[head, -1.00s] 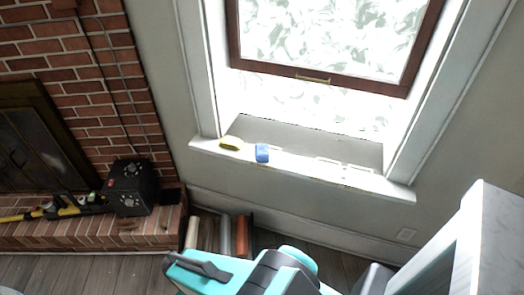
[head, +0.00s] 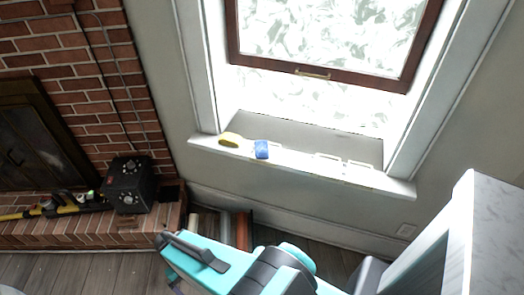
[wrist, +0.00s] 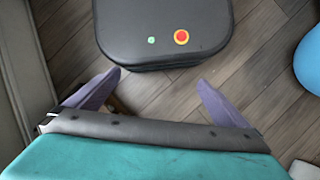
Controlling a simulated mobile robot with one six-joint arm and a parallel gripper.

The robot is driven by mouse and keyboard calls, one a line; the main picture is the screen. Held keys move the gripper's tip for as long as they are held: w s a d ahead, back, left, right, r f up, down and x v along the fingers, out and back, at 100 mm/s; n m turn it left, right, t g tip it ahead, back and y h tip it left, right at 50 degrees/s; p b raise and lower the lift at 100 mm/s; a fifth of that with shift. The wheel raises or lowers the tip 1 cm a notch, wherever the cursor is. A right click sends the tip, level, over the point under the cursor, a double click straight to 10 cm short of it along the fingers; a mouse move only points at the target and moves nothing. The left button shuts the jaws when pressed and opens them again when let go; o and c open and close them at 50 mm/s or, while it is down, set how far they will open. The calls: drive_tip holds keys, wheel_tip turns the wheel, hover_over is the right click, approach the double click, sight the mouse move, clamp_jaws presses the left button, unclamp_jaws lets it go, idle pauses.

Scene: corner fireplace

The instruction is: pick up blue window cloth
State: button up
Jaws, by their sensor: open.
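The blue window cloth (head: 262,149) lies on the white windowsill, just right of a yellow roll-like object. In the head view my teal arm reaches across the bottom, below and in front of the sill, well apart from the cloth. In the wrist view my gripper (wrist: 155,90) points down toward the floor. Its two purple fingers are spread apart with nothing between them. The cloth does not show in the wrist view.
The windowsill (head: 300,163) also bears the yellow object (head: 230,139) and pale frame-like items (head: 343,165). A black box (head: 131,184) stands on the brick hearth (head: 90,231) at left. Several rolls (head: 225,229) stand below the sill. A marble-topped unit (head: 496,220) is at right.

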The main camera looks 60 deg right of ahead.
drive_tip(key=w+d+r+m+t+b, duration=0.1)
drive_tip(key=w+d+r+m, duration=0.4)
drive_tip(key=d, duration=0.4)
drive_tip(key=w+d+r+m+t+b, duration=0.1)
drive_tip(key=w+d+r+m, duration=0.4)
drive_tip(key=d, duration=0.4)
drive_tip(key=w+d+r+m+t+b, duration=0.1)
drive_tip(key=w+d+r+m, duration=0.4)
drive_tip(key=d, duration=0.4)
drive_tip(key=s+d+r+m, duration=0.2)
drive_tip(key=d+r+m, duration=0.1)
drive_tip(key=d+r, duration=0.4)
drive_tip(key=s+d+r+m+t+b, duration=0.1)
drive_tip(key=s+d+r+m, duration=0.2)
drive_tip(key=d+r, duration=0.5)
drive_tip(key=s+d+r+m+t+b, duration=0.1)
drive_tip(key=s+d+r+m, duration=0.2)
drive_tip(key=d+r, duration=0.5)
drive_tip(key=d+m, duration=0.1)
drive_tip(key=d, duration=0.4)
drive_tip(key=shift+d+r+m+h, duration=0.15)
drive_tip(key=shift+d+m+h, duration=0.15)
drive_tip(key=shift+m, duration=0.1)
hover_over(261, 145)
drive_tip(key=shift+s+d+f, duration=0.1)
drive_tip(key=shift+f, duration=4.25)
